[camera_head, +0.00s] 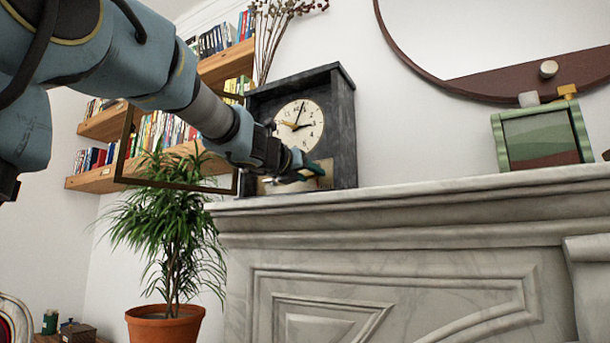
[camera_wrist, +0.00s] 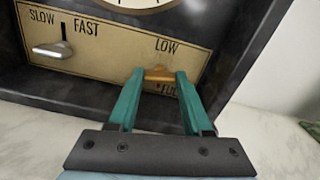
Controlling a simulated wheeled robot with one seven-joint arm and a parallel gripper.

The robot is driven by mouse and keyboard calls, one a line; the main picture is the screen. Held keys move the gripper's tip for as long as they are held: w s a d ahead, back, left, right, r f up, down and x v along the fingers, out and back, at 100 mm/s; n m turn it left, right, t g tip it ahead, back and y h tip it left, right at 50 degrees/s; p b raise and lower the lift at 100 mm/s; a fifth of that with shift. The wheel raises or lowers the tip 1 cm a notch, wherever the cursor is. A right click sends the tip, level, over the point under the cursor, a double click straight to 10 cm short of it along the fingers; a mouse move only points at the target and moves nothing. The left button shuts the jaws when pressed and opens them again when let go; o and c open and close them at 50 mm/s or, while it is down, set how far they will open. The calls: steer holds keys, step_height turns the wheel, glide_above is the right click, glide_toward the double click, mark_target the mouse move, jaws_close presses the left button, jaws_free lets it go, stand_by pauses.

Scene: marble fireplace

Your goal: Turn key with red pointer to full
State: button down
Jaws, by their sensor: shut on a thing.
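A dark mantel clock (camera_head: 341,115) with a pale dial stands on the marble mantel. Its brass panel (camera_wrist: 110,62) fills much of the wrist view, with SLOW and FAST at the left and LOW at the right. A brass key (camera_wrist: 159,73) sits just below LOW. My gripper (camera_head: 318,170) is at the lower front of the clock. In the wrist view its teal fingers (camera_wrist: 158,76) are shut on the key, one on each side. Part of the FULL label (camera_wrist: 171,90) shows beside the right finger, with a small red mark near it; the pointer's exact direction is unclear.
A silver lever (camera_wrist: 52,48) is on the panel's left. The marble mantel (camera_head: 420,198) runs under the clock. A green framed box (camera_head: 540,135) and a round mirror (camera_head: 480,85) are to the right. A potted plant (camera_head: 170,235) and bookshelves (camera_head: 140,170) are left.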

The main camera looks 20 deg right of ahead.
steer(key=shift+w, duration=0.2)
stand_by(0.3)
steer(key=shift+c, duration=1.6)
jaws_free()
steer(key=shift+f, duration=0.1)
steer(key=shift+s, duration=0.1)
steer(key=shift+s+a, duration=0.1)
